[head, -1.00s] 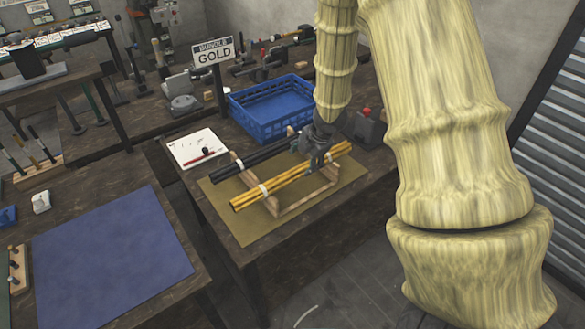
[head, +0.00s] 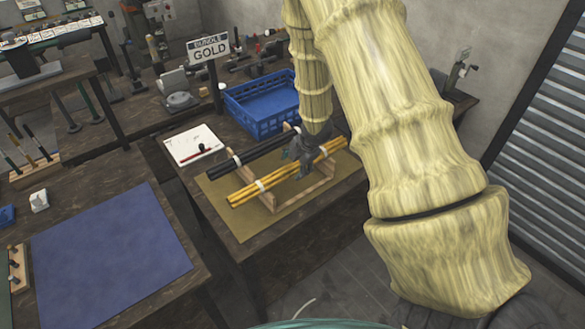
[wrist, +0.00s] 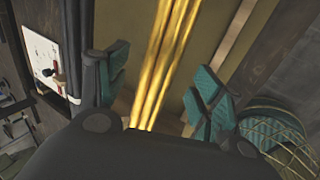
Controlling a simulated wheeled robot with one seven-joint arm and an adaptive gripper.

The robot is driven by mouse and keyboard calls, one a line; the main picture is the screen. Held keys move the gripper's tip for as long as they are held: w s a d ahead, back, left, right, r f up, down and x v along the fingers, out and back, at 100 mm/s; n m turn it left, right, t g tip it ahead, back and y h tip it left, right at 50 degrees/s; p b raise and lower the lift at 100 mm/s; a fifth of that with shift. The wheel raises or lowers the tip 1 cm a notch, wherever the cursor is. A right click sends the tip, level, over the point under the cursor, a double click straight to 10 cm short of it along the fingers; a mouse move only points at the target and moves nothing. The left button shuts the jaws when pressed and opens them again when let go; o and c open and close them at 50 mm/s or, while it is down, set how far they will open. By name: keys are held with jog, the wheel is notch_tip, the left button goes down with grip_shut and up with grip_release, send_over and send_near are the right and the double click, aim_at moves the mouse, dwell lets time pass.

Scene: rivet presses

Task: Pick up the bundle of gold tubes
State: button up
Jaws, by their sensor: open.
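In the wrist view the gold tubes (wrist: 165,65) run between the two teal-padded fingers (wrist: 160,88), which stand open with a gap on each side. The gripper's body hides the near end of the tubes there.
A "BUNDLE GOLD" sign (head: 209,47) and a blue crate (head: 262,105) stand behind the rack. A white sheet with a red pen (head: 194,145) lies to the left. The olive mat (head: 240,222) has bare room in front of the rack.

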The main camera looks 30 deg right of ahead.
aim_at(294, 166)
jog(key=shift+p+x, duration=0.4)
jog(key=shift+x, duration=1.15)
jog(key=shift+d, duration=0.1)
grip_shut()
